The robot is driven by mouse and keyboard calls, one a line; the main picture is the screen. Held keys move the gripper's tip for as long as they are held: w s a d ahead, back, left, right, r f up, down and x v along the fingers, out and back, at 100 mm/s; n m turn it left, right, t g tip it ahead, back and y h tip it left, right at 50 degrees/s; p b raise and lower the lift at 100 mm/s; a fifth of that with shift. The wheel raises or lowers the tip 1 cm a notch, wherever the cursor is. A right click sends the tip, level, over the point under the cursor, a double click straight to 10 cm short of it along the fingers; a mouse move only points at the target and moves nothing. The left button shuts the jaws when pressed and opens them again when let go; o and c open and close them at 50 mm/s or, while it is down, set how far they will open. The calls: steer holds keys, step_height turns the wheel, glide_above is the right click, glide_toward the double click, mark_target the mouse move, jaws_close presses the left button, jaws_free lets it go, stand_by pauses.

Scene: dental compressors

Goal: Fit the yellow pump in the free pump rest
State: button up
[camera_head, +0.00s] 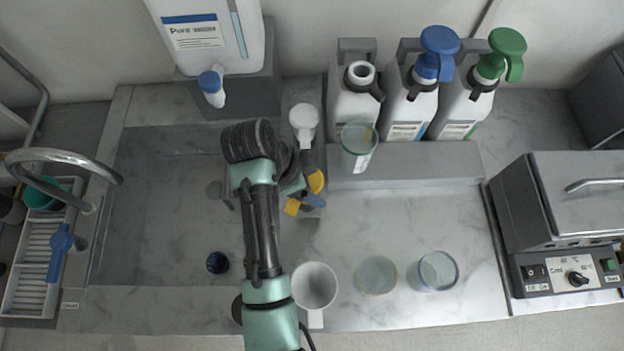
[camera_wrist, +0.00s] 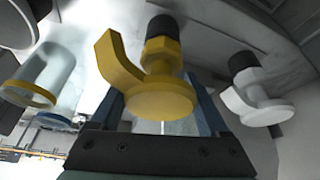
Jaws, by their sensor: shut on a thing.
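My gripper (camera_wrist: 163,100) is shut on the yellow pump (camera_wrist: 160,98). In the wrist view the pump's round yellow head faces the camera, its spout points to the upper left and its dark collar (camera_wrist: 163,47) is beyond. In the head view, yellow parts of the pump (camera_head: 317,182) show beside my gripper (camera_head: 304,200), partly hidden by my arm. A white pump (camera_head: 303,116) stands just behind it; it also shows at the right in the wrist view (camera_wrist: 256,103), apart from the yellow one. I cannot clearly make out the free pump rest, and cannot tell whether the yellow pump touches it.
An open-necked bottle (camera_head: 352,102), a blue-pump bottle (camera_head: 405,110) and a green-pump bottle (camera_head: 460,108) stand at the back. A glass (camera_head: 358,148) stands close by on the ledge. A white mug (camera_head: 314,287) and two glasses (camera_head: 376,276) (camera_head: 437,271) are in front. A sink (camera_head: 165,220) lies left.

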steer(key=shift+f+b, duration=0.45)
steer(key=shift+f, duration=0.3)
steer(key=o, duration=1.3)
steer(key=shift+c, duration=0.2)
steer(key=shift+r, duration=0.15)
steer(key=p+v, duration=0.2)
steer(key=v, duration=0.9)
steer(key=shift+r, duration=0.1)
steer(key=shift+p+v, duration=0.8)
steer(key=shift+p, duration=0.15)
